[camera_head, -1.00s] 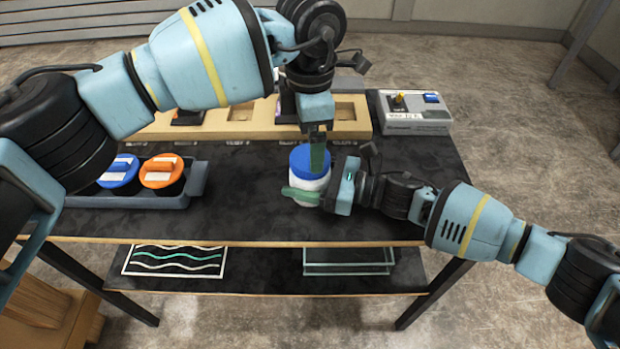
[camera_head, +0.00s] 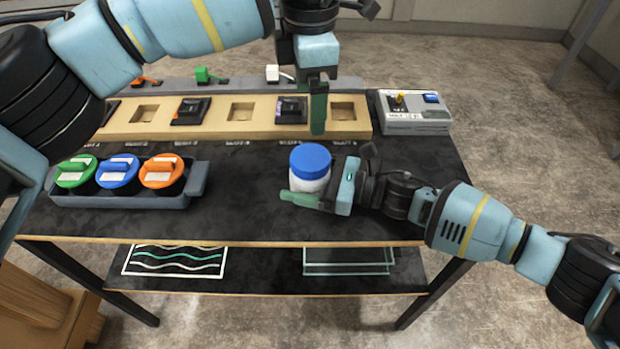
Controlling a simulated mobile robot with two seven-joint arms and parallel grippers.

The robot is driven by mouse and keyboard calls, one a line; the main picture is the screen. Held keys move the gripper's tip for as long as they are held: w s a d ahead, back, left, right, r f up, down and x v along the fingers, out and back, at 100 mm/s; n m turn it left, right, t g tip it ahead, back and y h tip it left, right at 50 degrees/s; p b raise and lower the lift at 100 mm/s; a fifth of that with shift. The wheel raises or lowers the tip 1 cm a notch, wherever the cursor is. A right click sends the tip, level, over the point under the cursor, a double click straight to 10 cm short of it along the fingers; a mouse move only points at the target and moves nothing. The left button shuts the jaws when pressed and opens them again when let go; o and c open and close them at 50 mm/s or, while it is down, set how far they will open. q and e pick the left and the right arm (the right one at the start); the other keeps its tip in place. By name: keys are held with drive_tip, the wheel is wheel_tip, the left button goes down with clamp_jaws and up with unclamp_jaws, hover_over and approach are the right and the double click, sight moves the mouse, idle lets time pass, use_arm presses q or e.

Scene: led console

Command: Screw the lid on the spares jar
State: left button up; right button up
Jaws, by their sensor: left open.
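The spares jar (camera_head: 309,183) is white and stands upright on the dark table. Its blue lid (camera_head: 311,160) sits on top of it and looks level; how tightly it is seated cannot be told. My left gripper (camera_head: 318,115) points down above and just behind the lid, apart from it, open and empty; its fingers line up in this view. My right gripper (camera_head: 305,198) reaches in from the right at the jar's lower body. One green finger shows across the jar's front; the other is hidden behind the jar. It appears closed around the jar.
A grey tray (camera_head: 128,201) at left holds jars with green, blue and orange lids. Behind is a wooden slotted board (camera_head: 225,130) with dark modules in some slots. A grey console box (camera_head: 413,113) stands back right. The table's front middle is clear.

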drive_tip(key=shift+o, duration=0.7)
drive_tip(key=shift+b+v, duration=0.3)
drive_tip(key=shift+v, duration=3.65)
